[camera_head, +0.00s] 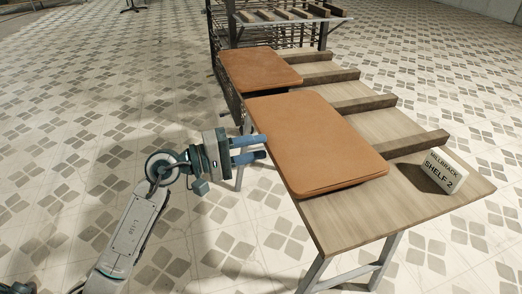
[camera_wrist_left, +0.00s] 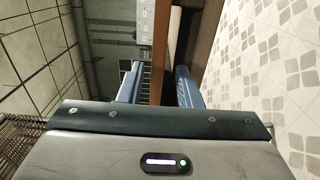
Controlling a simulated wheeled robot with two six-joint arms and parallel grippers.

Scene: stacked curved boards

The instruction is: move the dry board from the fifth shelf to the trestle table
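A trestle table (camera_head: 440,198) with a pale wooden top holds two flat reddish-brown boards. The near board (camera_head: 320,145) is larger and overhangs the table's left edge slightly; the far board (camera_head: 260,69) lies behind it. Neither shows which is dry. My left gripper (camera_head: 262,147) is open, its two blue fingers apart at the near board's left edge. In the left wrist view the gripper (camera_wrist_left: 160,86) has a brown edge (camera_wrist_left: 165,45) showing between and beyond its fingers; contact cannot be told. My right gripper is not in view.
Several wooden bars (camera_head: 418,143) run across the tabletop to the right. A white block sign (camera_head: 443,170) reading "MILLRACK SHELF 2" stands at the right. A dark metal rack (camera_head: 285,35) with more bars stands behind. Tiled floor (camera_head: 90,110) is open on the left.

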